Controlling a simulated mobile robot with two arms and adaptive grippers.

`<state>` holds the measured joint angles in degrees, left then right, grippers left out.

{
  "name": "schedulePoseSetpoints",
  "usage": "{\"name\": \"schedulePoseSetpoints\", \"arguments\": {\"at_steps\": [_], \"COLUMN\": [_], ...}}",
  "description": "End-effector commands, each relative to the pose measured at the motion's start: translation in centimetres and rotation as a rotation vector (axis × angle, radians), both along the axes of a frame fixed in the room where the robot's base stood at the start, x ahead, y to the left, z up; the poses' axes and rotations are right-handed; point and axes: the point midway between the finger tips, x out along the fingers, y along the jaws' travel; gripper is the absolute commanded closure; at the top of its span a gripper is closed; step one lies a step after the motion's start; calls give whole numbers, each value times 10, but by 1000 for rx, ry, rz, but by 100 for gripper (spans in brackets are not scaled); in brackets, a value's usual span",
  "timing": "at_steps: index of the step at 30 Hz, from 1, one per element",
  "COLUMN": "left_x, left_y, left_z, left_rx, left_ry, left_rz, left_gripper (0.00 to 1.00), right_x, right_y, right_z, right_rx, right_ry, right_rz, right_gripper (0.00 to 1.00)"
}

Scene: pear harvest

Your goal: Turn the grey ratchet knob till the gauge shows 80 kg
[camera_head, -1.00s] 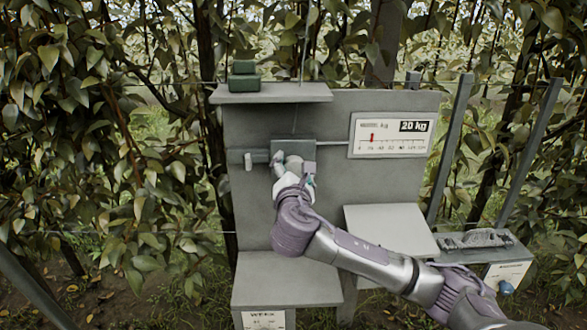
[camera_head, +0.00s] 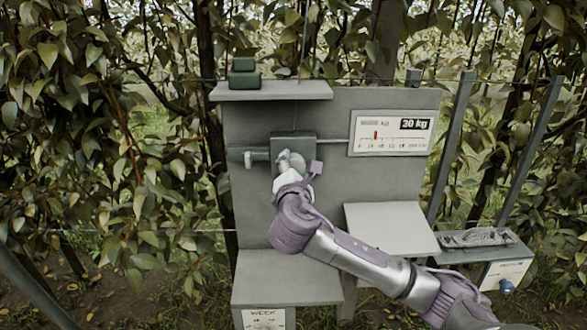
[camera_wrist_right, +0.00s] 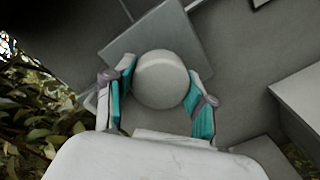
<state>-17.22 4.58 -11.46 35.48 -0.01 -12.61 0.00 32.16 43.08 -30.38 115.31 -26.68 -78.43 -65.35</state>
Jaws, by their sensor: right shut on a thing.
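The grey ratchet knob (camera_wrist_right: 160,78) is a round pale cap on the grey ratchet box (camera_head: 307,142), in the middle of the upright grey board. My right gripper (camera_head: 289,162) is shut on the knob, its teal-padded fingers (camera_wrist_right: 160,98) on either side of it in the wrist view. The gripper hides much of the knob in the head view. The white gauge (camera_head: 392,134) at the board's upper right has a red pointer near the low end of its scale. Its black readout is small and looks like 20 or 30 kg. My left gripper is not in view.
A shelf (camera_head: 290,92) with green blocks (camera_head: 244,80) tops the board. A pale ledge (camera_head: 388,222) and a low box with a blue knob (camera_head: 506,287) are at the right. A wire runs upward above the ratchet box. Leaves and posts surround the board.

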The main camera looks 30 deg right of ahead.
Motion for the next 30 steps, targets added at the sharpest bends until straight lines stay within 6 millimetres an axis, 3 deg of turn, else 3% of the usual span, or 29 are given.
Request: {"name": "schedulePoseSetpoints", "arguments": {"at_steps": [30], "left_x": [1], "left_y": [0], "left_z": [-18], "left_rx": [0], "left_ry": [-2], "left_rz": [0], "left_gripper": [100], "right_x": [0], "right_y": [1], "right_z": [-3], "right_rx": [822], "right_ry": [-498], "right_rz": [-2], "right_gripper": [80]}}
